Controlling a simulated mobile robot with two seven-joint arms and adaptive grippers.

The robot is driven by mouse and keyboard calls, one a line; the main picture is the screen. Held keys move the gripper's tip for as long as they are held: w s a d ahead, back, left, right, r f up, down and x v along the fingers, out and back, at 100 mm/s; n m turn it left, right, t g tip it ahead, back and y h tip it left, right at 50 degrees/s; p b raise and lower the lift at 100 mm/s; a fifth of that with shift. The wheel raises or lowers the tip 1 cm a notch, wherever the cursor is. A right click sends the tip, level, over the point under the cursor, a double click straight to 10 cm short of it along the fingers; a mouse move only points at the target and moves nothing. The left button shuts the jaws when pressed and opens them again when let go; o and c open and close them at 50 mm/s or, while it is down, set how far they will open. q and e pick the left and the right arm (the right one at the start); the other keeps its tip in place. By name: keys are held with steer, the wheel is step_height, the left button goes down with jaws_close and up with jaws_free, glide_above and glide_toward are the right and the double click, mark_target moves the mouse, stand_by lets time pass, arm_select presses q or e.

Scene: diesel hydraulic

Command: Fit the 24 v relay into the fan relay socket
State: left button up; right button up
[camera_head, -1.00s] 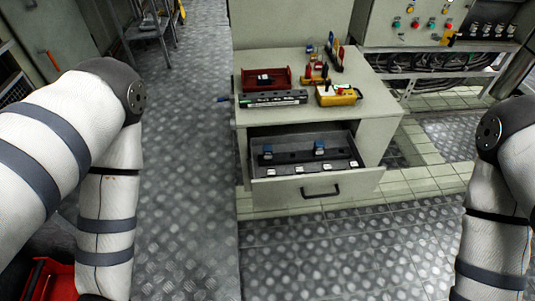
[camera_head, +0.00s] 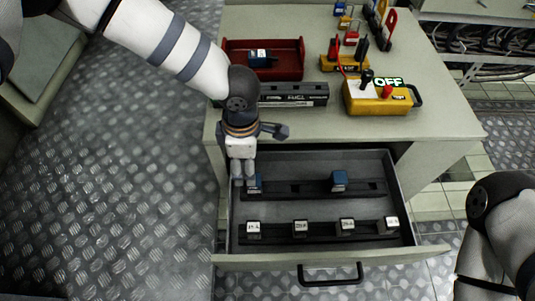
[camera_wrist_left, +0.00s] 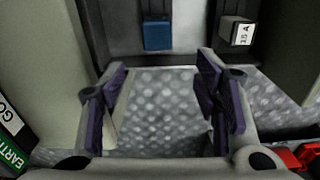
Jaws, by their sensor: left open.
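Two blue relay-like blocks stand on the rear rail of the open drawer, one on the left (camera_head: 257,184) and one at centre right (camera_head: 339,181). I cannot read which is the 24 V relay. My left gripper (camera_head: 243,183) is open and empty above the drawer's left side, partly covering the left blue block. In the left wrist view, a blue block (camera_wrist_left: 158,35) lies beyond the open fingers (camera_wrist_left: 162,107), apart from them. A dark labelled strip (camera_head: 293,93) lies on the cabinet top; I cannot make out the fan relay socket. My right gripper is out of view.
White-labelled blocks (camera_head: 301,229) stand on the drawer's front rail; one reads 15 A in the left wrist view (camera_wrist_left: 236,32). A red tray (camera_head: 291,72) holding a blue-and-black part and a yellow box (camera_head: 381,101) with an OFF display are on the cabinet top.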

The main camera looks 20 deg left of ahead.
mark_target(256, 191)
arm_select(q)
steer(key=shift+w+d+f, duration=0.1)
steer(key=shift+w+d, duration=0.1)
steer(key=shift+w, duration=0.3)
steer(key=f+b, duration=0.1)
steer(key=f, duration=0.2)
steer(key=f+b, duration=0.1)
steer(key=f, duration=0.3)
steer(key=f+b, duration=0.1)
steer(key=f, duration=0.3)
steer(key=shift+s+d, duration=0.2)
steer(key=shift+d, duration=0.15)
steer(key=c, duration=1.3)
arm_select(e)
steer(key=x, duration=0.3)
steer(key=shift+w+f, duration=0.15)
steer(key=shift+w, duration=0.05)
